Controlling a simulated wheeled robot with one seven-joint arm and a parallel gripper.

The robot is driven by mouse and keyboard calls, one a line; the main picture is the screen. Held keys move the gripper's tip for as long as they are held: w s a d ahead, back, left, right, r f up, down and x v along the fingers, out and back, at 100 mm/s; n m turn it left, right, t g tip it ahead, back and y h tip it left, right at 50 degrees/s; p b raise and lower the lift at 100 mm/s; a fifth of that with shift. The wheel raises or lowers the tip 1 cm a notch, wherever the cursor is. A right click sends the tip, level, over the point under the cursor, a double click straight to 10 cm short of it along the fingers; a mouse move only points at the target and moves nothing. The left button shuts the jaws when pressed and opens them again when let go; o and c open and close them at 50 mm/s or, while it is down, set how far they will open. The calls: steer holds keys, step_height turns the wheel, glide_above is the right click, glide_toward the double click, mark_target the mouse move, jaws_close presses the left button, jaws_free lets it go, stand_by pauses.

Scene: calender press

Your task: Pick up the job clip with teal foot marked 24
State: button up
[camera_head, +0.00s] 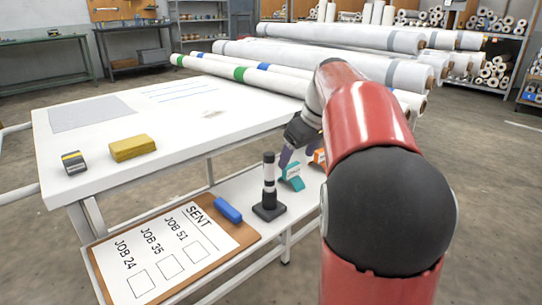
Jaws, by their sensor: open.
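A teal clip (292,177) stands on the white lower shelf, right of a black-and-white post. Its marking is too small to read. An orange clip (319,157) is just behind and to its right, partly hidden by my arm. My gripper (297,141) points down just above and behind the teal clip and is open. Its fingertips are small and partly hidden, so I cannot tell whether they touch anything. A purple-grey piece (285,156) shows under the gripper, left of the teal clip's top; I cannot tell what it is.
The black-and-white post (269,185) stands close left of the clips. A blue block (228,211) lies on a clipboard (250,237) headed SENT. The white table (100,155) behind holds a yellow block (132,148) and a grey-yellow block (74,162). Long rolls (255,73) lie at the back.

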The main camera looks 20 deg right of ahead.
mark_target(292, 165)
steer(key=b+x, duration=0.1)
steer(key=x, duration=0.6)
steer(key=shift+w+f+b, duration=0.3)
steer(key=shift+b, duration=0.1)
steer(key=shift+c, duration=0.3)
steer(key=c, duration=1)
